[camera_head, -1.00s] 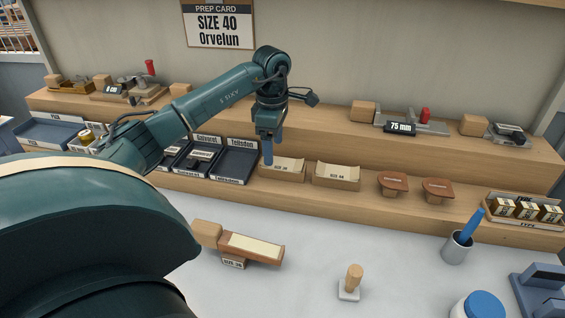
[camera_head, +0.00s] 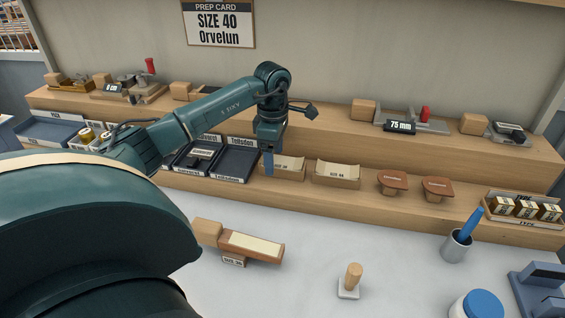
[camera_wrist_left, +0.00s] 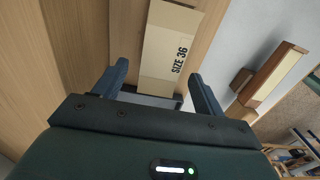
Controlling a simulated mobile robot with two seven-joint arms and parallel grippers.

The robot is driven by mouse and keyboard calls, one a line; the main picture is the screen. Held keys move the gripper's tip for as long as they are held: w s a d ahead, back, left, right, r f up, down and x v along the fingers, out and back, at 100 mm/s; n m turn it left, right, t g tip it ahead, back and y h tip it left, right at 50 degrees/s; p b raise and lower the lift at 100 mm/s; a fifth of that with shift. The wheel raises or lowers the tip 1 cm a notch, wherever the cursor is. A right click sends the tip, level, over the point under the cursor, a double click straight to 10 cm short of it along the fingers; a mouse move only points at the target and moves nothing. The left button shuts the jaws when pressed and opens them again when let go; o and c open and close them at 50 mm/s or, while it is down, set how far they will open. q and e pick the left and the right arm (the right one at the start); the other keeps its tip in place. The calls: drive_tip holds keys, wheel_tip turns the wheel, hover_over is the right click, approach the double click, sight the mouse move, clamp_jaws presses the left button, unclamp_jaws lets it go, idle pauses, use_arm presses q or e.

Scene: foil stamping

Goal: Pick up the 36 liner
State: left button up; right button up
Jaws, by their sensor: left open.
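My left gripper (camera_head: 268,172) is open at the left end of a small cardboard tray (camera_head: 290,175) on the lower wooden shelf. In the left wrist view, a tan cardboard piece marked SIZE 36 (camera_wrist_left: 165,60) lies between and beyond the two open fingers (camera_wrist_left: 160,85). I cannot tell how much of it is the liner and how much is its tray, nor whether a finger touches it. In the head view the gripper partly covers the tray's left end. My right gripper is not in view.
A similar labelled tray (camera_head: 336,175) stands just to the right, then two brown rounded pieces (camera_head: 393,180). Dark trays (camera_head: 235,163) stand close on the left. A wooden piece with a cream pad (camera_head: 254,244) and a stamp (camera_head: 350,281) sit on the white table.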

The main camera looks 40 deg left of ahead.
use_arm(q)
drive_tip(key=c, duration=1.1)
drive_tip(key=shift+o, duration=0.2)
drive_tip(key=shift+r, duration=0.1)
